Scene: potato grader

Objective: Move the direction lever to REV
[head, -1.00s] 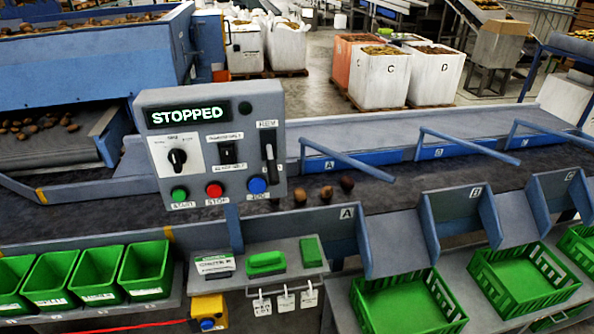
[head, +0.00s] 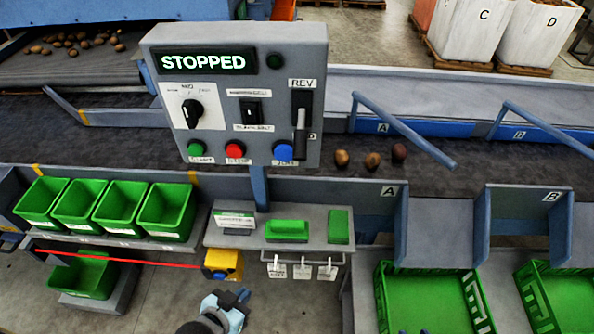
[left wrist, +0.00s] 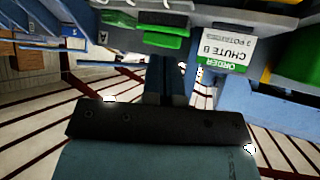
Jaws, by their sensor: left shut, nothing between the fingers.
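The direction lever (head: 300,132) is on the right side of the grey control panel (head: 240,60). Its slot runs below the REV label (head: 302,84). The handle hangs at the lower end of the slot, away from REV, and partly covers a lower label of which only a last letter D shows. The panel display (head: 203,62) reads STOPPED. My left gripper (head: 238,297) is low at the bottom of the head view, well below the panel and apart from it. In the left wrist view its fingers (left wrist: 166,80) are together and empty.
A shelf with a green block (head: 288,230), a card and hanging tags juts out below the panel. A yellow box (head: 222,264) hangs at its left. Green bins (head: 165,210) stand left; green crates (head: 435,300) stand right. Several potatoes lie on the belts.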

